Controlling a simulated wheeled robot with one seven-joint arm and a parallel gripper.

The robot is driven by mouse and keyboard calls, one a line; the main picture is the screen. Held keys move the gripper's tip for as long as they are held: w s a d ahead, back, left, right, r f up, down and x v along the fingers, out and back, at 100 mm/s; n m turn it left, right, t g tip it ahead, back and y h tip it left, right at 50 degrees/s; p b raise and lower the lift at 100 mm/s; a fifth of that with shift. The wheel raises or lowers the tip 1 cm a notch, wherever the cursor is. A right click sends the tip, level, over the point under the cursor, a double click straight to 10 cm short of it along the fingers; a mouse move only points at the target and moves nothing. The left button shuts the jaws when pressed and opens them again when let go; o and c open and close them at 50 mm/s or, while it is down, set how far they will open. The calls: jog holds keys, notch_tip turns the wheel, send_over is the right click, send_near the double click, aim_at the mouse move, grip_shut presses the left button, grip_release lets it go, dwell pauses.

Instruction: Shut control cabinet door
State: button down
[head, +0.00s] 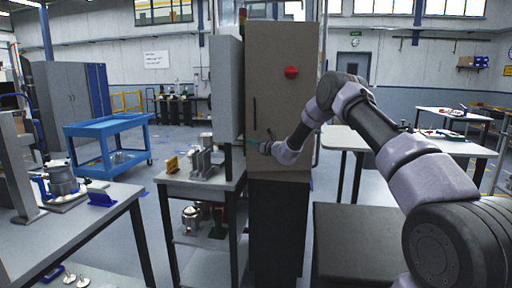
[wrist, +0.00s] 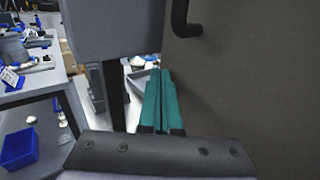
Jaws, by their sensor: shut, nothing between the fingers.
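The control cabinet's tall brown-grey door (head: 283,105) carries a red knob and a dark vertical handle (head: 255,112) near its left edge. The door also fills the right of the wrist view (wrist: 260,85), with the handle (wrist: 183,18) at the top. I cannot tell how far the door stands open. My gripper (head: 255,145) is low by the door's left edge, below the handle. Its teal fingers (wrist: 160,75) are closed together and empty, beside the door face. Whether they touch the door is unclear.
A light grey box-like panel (head: 226,90) stands just left of the door, above a small table (head: 200,182) with metal parts. A dark low block (head: 363,245) lies at the front right. A blue cart (head: 105,130) stands at the left, with open floor around it.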

jog(key=w+h, duration=0.1)
jog(key=w, duration=0.3)
jog(key=w+m+t+h, duration=0.1)
jog(key=w, duration=0.3)
jog(key=shift+w+r, duration=0.1)
jog(key=shift+r, duration=0.1)
